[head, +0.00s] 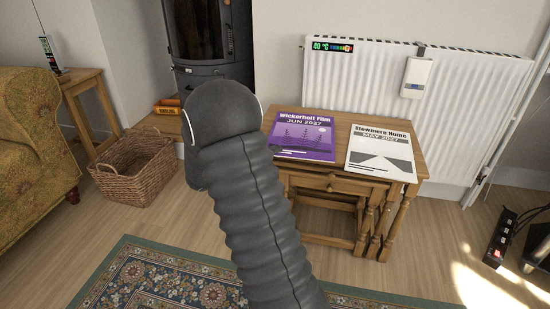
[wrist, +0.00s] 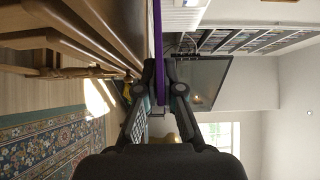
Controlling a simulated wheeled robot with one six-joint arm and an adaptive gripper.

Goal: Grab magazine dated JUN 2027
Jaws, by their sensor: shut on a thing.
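The purple magazine (head: 304,138), titled Wickerholt Film and dated JUN 2027, is at the left of the small wooden table's top. Its left part is hidden behind my arm in the head view. In the wrist view it shows edge-on as a thin purple strip (wrist: 158,32) between my fingers. My gripper (wrist: 159,75) is shut on its edge. The gripper is hidden by my arm in the head view. The magazine lies flat, close along the tabletop; I cannot tell whether it is lifted slightly.
A white magazine (head: 380,153), Stowmere Home, dated MAY 2027, lies to its right on the wooden table (head: 340,175). A white radiator (head: 440,90) stands behind. A wicker basket (head: 137,167) and armchair (head: 35,140) are at left. A power strip (head: 500,238) lies on the floor at right.

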